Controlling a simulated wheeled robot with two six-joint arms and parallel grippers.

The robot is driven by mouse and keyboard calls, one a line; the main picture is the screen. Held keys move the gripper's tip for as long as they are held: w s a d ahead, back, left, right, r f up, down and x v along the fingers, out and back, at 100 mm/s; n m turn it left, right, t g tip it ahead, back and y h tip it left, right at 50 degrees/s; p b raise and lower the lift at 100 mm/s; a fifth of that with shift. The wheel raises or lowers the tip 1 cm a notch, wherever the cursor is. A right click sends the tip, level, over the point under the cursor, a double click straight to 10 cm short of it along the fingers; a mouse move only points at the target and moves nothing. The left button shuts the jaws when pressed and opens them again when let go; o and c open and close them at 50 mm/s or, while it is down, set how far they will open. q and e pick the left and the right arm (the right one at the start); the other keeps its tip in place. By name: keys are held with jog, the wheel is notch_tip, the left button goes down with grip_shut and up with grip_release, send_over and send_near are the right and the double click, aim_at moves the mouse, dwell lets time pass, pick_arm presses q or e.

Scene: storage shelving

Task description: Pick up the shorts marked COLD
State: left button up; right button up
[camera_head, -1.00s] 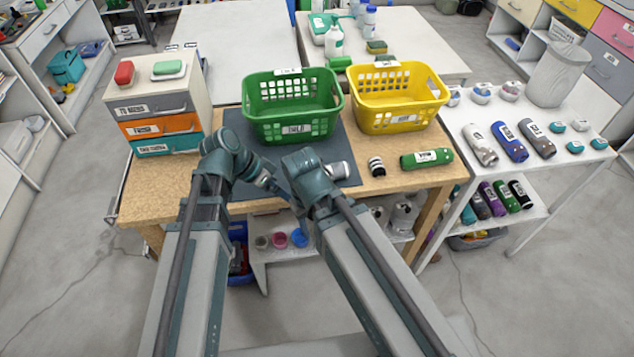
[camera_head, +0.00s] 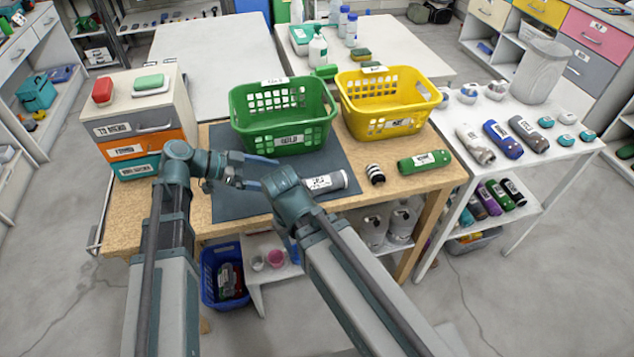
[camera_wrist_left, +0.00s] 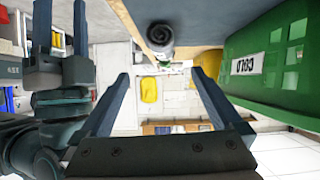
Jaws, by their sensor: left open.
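Three rolled cloth bundles lie along the front of the wooden table. They are a grey-white roll (camera_head: 338,180) with a white label partly on the dark mat, a small black-and-white striped roll (camera_head: 375,174), and a green labelled roll (camera_head: 425,162). Their labels are too small to read, so I cannot tell which is the COLD shorts. My left gripper (camera_head: 258,172) is open and empty, left of the grey-white roll, pointing right. In the left wrist view the gripper (camera_wrist_left: 160,78) frames that roll's end (camera_wrist_left: 160,36). My right gripper (camera_wrist_left: 60,22) shows two spread fingers there.
A green basket (camera_head: 250,132) marked COLD and a yellow basket (camera_head: 400,104) stand behind the rolls. A drawer unit (camera_head: 150,115) stands at the left. A white shelf (camera_head: 470,115) at the right holds more rolls. The mat (camera_head: 240,205) has bare room.

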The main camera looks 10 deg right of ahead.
aim_at(311, 180)
pick_arm(q)
jog(key=b+x, duration=0.1)
jog(key=x, duration=0.1)
jog(key=b+x, duration=0.1)
jog(key=x, duration=0.1)
jog(key=b+x, duration=0.1)
jog(key=x, duration=0.2)
jog(key=shift+w+d+r, duration=0.1)
jog(key=shift+w, duration=0.2)
jog(key=shift+d+f+b, duration=0.2)
jog(key=shift+d+b, duration=0.25)
jog(key=shift+d, duration=0.15)
jog(key=shift+d+f+b, duration=0.3)
jog(key=shift+f+b, duration=0.05)
jog(key=shift+b, duration=0.05)
jog(key=b+x, duration=0.2)
jog(key=x, duration=0.2)
jog(key=shift+f, duration=0.3)
jog(key=shift+d+r, duration=0.1)
jog(key=shift+c, duration=0.3)
jog(key=c, duration=1.5)
jog(key=shift+r, duration=0.1)
